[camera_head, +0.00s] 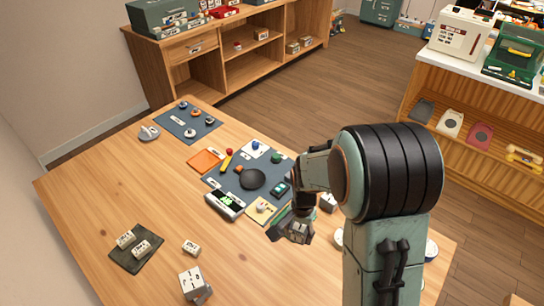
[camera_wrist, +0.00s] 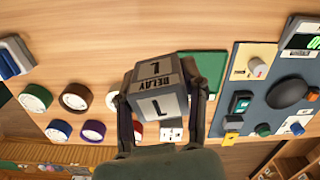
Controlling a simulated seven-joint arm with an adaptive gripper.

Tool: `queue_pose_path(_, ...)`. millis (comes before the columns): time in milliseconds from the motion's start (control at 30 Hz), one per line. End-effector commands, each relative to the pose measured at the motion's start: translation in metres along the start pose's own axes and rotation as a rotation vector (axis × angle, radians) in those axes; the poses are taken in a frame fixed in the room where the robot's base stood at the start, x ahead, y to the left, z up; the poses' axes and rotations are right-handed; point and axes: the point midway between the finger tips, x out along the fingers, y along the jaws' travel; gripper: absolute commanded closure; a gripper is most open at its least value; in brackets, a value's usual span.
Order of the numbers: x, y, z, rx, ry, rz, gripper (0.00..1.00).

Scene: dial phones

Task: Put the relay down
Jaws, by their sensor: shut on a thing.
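My gripper (camera_wrist: 161,102) is shut on the relay (camera_wrist: 154,106), a grey and white block with dark lettering and a "1" on its faces. In the wrist view a finger lies along each side of it. The relay looks tilted in that view and shows above the wooden table. In the head view my gripper (camera_head: 292,232) is over the right part of the table (camera_head: 125,190); the relay is hard to make out there. A green flat piece (camera_wrist: 205,68) lies behind the relay in the wrist view. I cannot tell whether the relay touches anything below.
A dark mat (camera_head: 125,262) with small white blocks lies at front left, near a loose white block (camera_head: 191,248) and a larger one (camera_head: 192,283). A dark blue mat (camera_head: 228,186) with parts lies left of my gripper. Coloured round pieces (camera_wrist: 75,96) stand nearby. The left table is mostly clear.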

Motion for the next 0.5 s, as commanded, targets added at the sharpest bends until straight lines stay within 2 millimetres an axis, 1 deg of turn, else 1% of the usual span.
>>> queue_pose_path(67, -0.015, -0.005, -0.009, 0.002, 0.007, -0.004, 0.96)
queue_pose_path(167, -0.046, -0.015, -0.027, 0.001, 0.012, -0.007, 0.96)
queue_pose_path(233, -0.079, -0.019, -0.037, -0.027, 0.015, -0.008, 0.96)
queue_pose_path(267, -0.094, -0.020, -0.039, -0.053, 0.015, -0.008, 0.96)
queue_pose_path(300, -0.113, -0.020, -0.041, -0.090, 0.015, -0.008, 0.96)
queue_pose_path(367, -0.141, -0.017, -0.039, -0.164, 0.015, -0.007, 0.96)
queue_pose_path(400, -0.159, -0.014, -0.035, -0.221, 0.015, -0.006, 0.96)
queue_pose_path(467, -0.179, -0.008, -0.027, -0.317, 0.012, -0.005, 0.96)
queue_pose_path(500, -0.186, -0.004, -0.020, -0.376, 0.009, -0.003, 0.96)
